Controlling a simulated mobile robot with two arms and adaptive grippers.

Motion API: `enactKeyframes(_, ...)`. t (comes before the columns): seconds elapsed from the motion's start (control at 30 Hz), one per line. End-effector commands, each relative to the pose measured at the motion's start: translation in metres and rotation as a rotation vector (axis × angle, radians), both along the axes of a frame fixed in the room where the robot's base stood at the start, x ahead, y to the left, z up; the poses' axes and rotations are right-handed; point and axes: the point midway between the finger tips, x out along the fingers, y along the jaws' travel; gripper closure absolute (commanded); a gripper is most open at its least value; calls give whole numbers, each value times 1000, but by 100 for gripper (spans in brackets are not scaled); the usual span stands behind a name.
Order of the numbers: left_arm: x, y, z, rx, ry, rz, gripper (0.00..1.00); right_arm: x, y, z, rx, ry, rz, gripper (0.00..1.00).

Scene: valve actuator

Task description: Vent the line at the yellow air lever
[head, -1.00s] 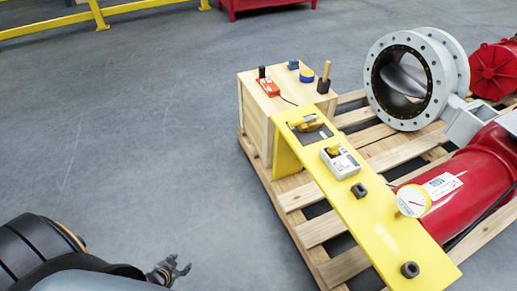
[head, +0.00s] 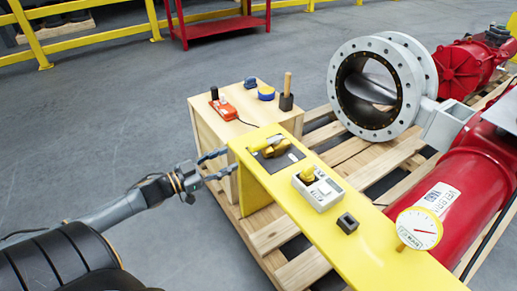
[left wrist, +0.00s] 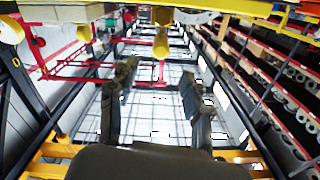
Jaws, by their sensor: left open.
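A yellow lever (head: 270,147) sits on a dark plate at the far end of the yellow panel (head: 375,240). A second yellow handle (head: 308,174) stands on a grey-white box nearer to me on the same panel. My left gripper (head: 230,161) is open and empty, just left of the panel's far end and apart from the lever. In the left wrist view the two dark fingers (left wrist: 158,85) are spread. A yellow piece (left wrist: 160,44) shows beyond them; I cannot tell for sure which part it is. My right gripper is not in view.
A wooden box (head: 222,128) behind the panel carries a red device (head: 223,109), a blue round item (head: 266,93) and a wooden-handled tool (head: 287,92). A pressure gauge (head: 418,229), red actuator (head: 455,190) and flanged valve (head: 377,85) stand right. Floor at left is clear.

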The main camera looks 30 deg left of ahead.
Motion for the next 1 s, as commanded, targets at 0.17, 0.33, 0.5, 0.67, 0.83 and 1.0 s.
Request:
enactKeyframes(0.17, 30, -11, -1, 2, -5, 0, 51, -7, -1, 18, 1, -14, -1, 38)
enactKeyframes(0.33, 57, -22, -1, 3, -4, 2, 51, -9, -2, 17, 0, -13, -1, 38)
enactKeyframes(0.5, 81, -32, -1, 2, -3, 3, 51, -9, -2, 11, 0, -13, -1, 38)
enactKeyframes(0.67, 99, -39, -1, 2, -2, 4, 51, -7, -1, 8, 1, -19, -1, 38)
enactKeyframes(0.83, 110, -43, -1, 2, 0, 3, 51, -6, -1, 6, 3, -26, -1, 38)
enactKeyframes(1.0, 112, -44, -1, 2, 3, 4, 51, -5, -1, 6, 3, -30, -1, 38)
